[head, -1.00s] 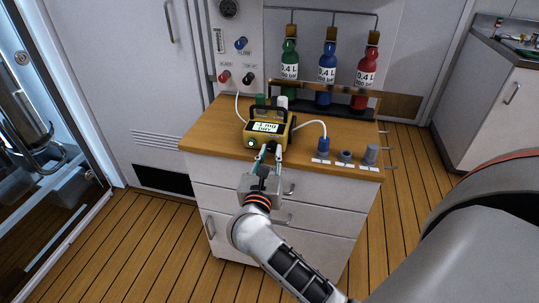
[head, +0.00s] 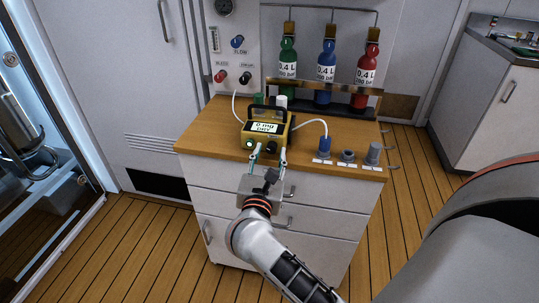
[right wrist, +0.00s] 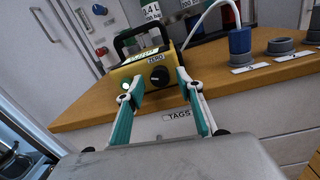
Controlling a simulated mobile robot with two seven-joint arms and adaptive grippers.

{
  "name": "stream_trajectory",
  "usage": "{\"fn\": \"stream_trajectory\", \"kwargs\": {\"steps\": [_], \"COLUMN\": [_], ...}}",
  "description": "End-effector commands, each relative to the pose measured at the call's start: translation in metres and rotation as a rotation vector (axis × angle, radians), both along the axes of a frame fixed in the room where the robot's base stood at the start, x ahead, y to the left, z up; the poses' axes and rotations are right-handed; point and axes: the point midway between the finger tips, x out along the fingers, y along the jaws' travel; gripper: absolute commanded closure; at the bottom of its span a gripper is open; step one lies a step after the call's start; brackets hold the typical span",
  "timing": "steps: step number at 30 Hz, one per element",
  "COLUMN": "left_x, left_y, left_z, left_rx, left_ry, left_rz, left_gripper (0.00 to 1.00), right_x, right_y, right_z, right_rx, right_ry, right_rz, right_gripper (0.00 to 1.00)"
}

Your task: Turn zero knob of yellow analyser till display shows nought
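The yellow analyser (head: 256,139) stands on the wooden cabinet top near its front edge, with a black carry handle. Its lit display (head: 265,127) carries small text that looks like "0 mg", but I cannot read it surely. The black zero knob (head: 272,147) is on its front; the right wrist view shows the knob (right wrist: 159,76) below a ZERO label, its white mark tilted. My right gripper (head: 270,157) is open, its teal fingers apart on either side of the knob and slightly in front, with gaps at both sides. My left gripper is not in view.
Green, blue and red bottles (head: 326,76) stand in a rack behind. A white hose runs from the analyser to a blue fitting (head: 324,147), beside grey fittings (head: 347,156). A valve panel (head: 233,50) is on the wall. Drawers are below the top.

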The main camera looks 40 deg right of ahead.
Motion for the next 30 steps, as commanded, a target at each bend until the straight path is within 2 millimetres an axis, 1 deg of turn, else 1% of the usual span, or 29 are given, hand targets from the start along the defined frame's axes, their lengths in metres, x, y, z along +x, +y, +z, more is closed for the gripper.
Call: {"fn": "stream_trajectory", "kwargs": {"steps": [5, 8, 15, 21, 25, 30], "left_x": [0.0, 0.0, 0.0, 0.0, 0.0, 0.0], "left_y": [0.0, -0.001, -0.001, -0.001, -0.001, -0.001], "left_z": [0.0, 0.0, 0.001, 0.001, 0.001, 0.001], "left_rx": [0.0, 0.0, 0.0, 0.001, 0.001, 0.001], "left_ry": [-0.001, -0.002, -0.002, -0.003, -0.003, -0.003], "left_rz": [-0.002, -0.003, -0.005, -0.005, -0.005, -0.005], "left_gripper": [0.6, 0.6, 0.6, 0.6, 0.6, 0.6], "right_x": [-0.01, -0.022, -0.056, -0.076, -0.082, -0.084], "right_y": [0.011, 0.023, 0.058, 0.079, 0.085, 0.087], "right_z": [-0.001, -0.002, -0.003, -0.002, -0.002, -0.002], "right_rx": [0.002, 0.004, 0.003, 0.001, 0.001, 0.001], "right_ry": [0.002, 0.003, 0.004, 0.001, 0.001, -0.001], "right_rz": [0.001, 0.002, 0.002, 0.001, 0.001, 0.0], "right_gripper": [0.63, 0.63, 0.63, 0.63, 0.63, 0.63]}}
